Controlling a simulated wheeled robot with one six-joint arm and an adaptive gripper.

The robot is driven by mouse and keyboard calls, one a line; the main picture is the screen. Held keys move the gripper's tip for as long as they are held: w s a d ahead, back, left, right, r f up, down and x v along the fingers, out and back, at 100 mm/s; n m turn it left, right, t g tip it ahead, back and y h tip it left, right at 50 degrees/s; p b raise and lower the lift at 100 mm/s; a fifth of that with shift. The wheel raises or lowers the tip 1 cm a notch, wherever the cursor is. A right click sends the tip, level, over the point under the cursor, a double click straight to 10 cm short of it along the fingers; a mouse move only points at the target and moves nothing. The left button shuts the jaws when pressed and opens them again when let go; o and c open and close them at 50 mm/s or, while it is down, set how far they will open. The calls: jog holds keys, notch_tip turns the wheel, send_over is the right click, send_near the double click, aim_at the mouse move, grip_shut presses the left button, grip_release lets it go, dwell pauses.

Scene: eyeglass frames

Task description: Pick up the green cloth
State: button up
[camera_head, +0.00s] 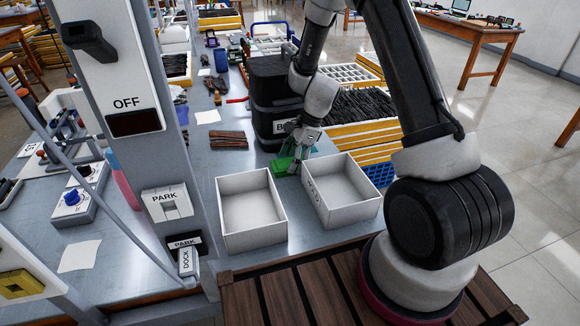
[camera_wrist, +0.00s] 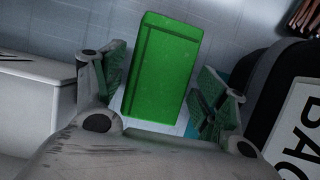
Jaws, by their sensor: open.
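The green cloth (camera_wrist: 162,68) looks like a folded rectangle lying on the grey table. In the wrist view it lies between and ahead of the two spread fingers of my gripper (camera_wrist: 162,92), with a gap on both sides. In the head view the green cloth (camera_head: 284,164) shows partly beneath my gripper (camera_head: 297,150), behind the two white boxes. My gripper is open and holds nothing. The gripper hides part of the cloth in the head view, and I cannot tell its exact height above the cloth.
Two open white boxes (camera_head: 252,236) (camera_head: 367,222) stand in front of the cloth. A black bin (camera_head: 268,92) with a white label stands close behind my gripper. Dark strips (camera_head: 228,140) lie to the left. Stacked yellow trays (camera_head: 350,136) stand to the right.

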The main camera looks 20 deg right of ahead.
jog(key=shift+a+f, duration=0.1)
jog(key=shift+f, duration=0.2)
jog(key=c, duration=0.7)
notch_tip(320, 180, up, 10)
dwell(0.3)
